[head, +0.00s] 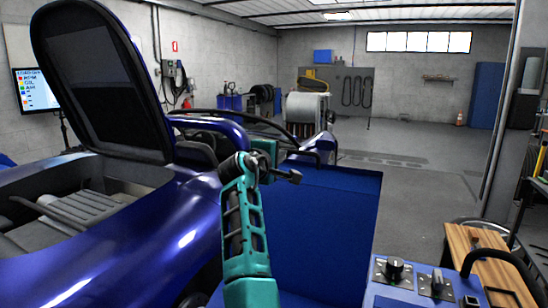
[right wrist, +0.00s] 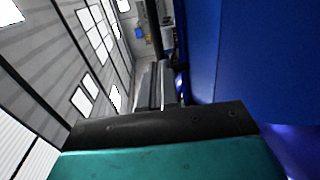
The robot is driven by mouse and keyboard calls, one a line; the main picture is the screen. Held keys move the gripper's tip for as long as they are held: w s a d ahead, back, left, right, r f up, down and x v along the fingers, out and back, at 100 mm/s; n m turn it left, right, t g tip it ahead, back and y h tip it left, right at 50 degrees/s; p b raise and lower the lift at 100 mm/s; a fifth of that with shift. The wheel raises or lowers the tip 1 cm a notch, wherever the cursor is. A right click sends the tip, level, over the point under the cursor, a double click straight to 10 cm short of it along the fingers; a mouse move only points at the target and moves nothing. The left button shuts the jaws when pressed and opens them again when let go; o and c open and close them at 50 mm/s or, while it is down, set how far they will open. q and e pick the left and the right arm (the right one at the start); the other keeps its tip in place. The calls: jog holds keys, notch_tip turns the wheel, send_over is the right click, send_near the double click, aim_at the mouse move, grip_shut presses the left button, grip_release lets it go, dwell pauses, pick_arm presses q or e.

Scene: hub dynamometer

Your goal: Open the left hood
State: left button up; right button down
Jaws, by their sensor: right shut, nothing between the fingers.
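The hood (head: 100,75) is a dark panel with a blue rim. It stands raised and steeply tilted at the upper left of the head view, above an open bay with a grey ribbed part (head: 82,208) in it. The blue car body (head: 150,250) runs below and beside it. My right gripper (head: 291,177) is shut and empty, at the picture's middle, to the right of the hood and apart from it. In the right wrist view a blue surface (right wrist: 265,60) fills the right side, close to the gripper's dark edge. My left gripper is not in view.
A flat blue panel (head: 330,215) lies right of my right arm. A control box (head: 410,278) with knobs and a wooden board (head: 485,255) stand at the lower right. A screen (head: 38,90) is on the far left. The floor (head: 420,185) beyond is mostly clear.

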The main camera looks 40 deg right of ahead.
jog(key=shift+v, duration=1.2)
